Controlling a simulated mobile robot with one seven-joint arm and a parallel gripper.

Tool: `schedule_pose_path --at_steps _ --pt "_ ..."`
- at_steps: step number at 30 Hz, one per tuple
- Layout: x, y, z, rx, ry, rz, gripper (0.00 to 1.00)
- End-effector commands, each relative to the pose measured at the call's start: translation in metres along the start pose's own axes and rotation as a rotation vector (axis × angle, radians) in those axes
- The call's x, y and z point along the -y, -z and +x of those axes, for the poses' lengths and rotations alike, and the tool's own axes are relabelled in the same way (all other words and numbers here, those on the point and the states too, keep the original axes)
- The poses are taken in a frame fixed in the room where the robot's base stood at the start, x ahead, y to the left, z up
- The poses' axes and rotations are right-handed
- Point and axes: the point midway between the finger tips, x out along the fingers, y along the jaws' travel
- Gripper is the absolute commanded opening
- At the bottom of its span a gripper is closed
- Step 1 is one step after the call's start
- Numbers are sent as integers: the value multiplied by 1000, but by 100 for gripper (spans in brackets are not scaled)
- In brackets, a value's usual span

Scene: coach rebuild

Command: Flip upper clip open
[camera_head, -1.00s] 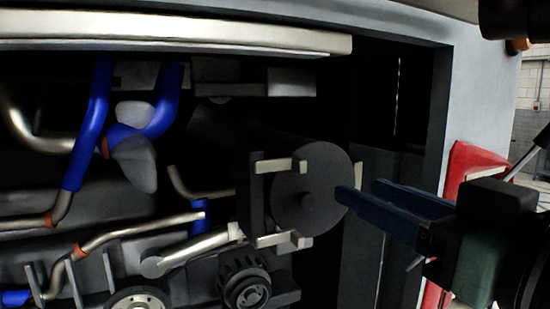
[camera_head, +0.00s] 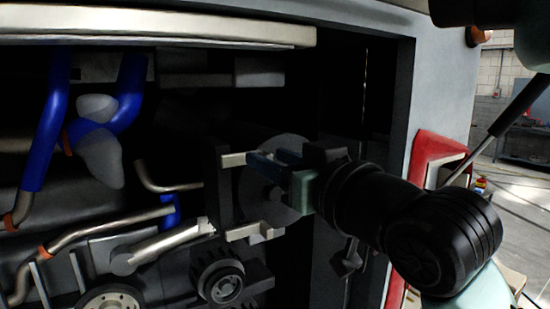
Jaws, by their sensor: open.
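The upper clip (camera_head: 234,159) is a pale metal bar at the top of the dark round canister (camera_head: 262,195). A matching lower clip (camera_head: 250,232) is at the canister's bottom. My gripper (camera_head: 266,163) has blue fingers and is open at the upper clip, in front of the canister's upper face. The fingers hide part of the clip, and a pale piece shows by them. I cannot tell whether they touch the clip or straddle it. The upper clip appears to lie across the canister's edge as before.
Blue hoses (camera_head: 46,125) and metal pipes fill the left of the bay. A pulley (camera_head: 221,281) sits below the canister. A pale beam (camera_head: 150,28) runs across the top. The bay's grey frame (camera_head: 401,120) and a red lamp housing (camera_head: 430,160) stand at the right.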

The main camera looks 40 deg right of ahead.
Motion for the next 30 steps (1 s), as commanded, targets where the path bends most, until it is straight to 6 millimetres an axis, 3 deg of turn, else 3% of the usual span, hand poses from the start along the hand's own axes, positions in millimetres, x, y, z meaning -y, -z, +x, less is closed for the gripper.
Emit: schedule_pose_path --at_steps 2,9,10,23,30 --pt "0 0 0 0 0 0 45" --pt "0 0 0 0 0 0 2" --pt "0 0 0 0 0 0 0" --pt "2 0 -2 -2 -13 0 0" --pt "8 0 -6 -2 -101 0 0"
